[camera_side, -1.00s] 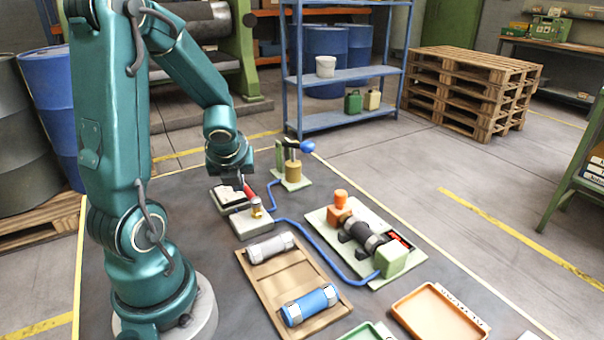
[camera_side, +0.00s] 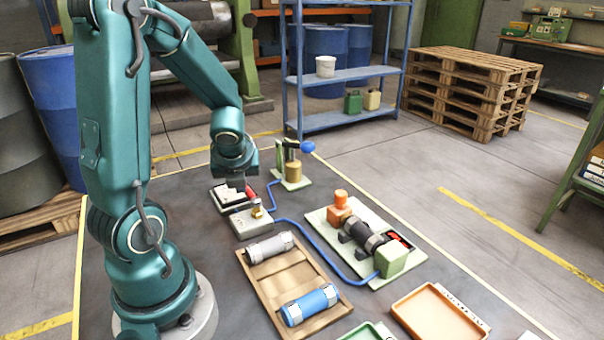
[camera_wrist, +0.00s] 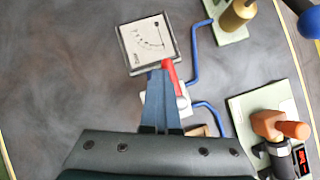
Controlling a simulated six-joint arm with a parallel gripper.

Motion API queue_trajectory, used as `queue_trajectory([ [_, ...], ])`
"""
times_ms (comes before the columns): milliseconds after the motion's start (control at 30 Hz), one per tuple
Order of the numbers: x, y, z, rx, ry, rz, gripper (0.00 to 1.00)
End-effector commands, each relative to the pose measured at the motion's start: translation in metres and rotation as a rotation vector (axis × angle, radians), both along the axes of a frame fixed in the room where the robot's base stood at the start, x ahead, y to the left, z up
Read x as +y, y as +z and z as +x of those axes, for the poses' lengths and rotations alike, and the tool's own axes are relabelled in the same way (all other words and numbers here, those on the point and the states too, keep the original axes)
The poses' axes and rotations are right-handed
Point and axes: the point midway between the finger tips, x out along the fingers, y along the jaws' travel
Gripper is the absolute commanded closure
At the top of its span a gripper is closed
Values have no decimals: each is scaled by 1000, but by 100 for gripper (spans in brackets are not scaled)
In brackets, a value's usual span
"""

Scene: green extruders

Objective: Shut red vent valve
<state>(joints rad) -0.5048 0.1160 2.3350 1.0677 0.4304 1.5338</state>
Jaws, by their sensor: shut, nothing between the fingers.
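The red vent valve handle (camera_side: 251,192) is a small red lever on a pale grey block (camera_side: 243,227) with a brass fitting (camera_side: 257,211). In the wrist view the red lever (camera_wrist: 170,76) shows just right of my fingertips, running up toward the gauge. My gripper (camera_side: 236,184) is shut with nothing between its fingers, pointing down at the lever. In the wrist view my gripper (camera_wrist: 161,75) lies close against the lever's left side; whether they touch, I cannot tell. My fingers hide part of the block.
A square white gauge (camera_wrist: 152,43) stands behind the block. A blue hose (camera_side: 318,231) runs to a green plate with a dark cylinder (camera_side: 365,239). A hand pump (camera_side: 292,165) with a blue knob stands behind. A wooden tray (camera_side: 271,279) holds grey and blue cylinders.

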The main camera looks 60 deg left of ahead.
Motion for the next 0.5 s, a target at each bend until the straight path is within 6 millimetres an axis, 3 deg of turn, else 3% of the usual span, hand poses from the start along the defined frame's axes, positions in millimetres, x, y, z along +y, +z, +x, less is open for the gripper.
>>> queue_trajectory([
  [67, -7, 1, 7, -26, -18, -16, 100],
  [500, -21, 35, -6, -12, -6, 1, 100],
])
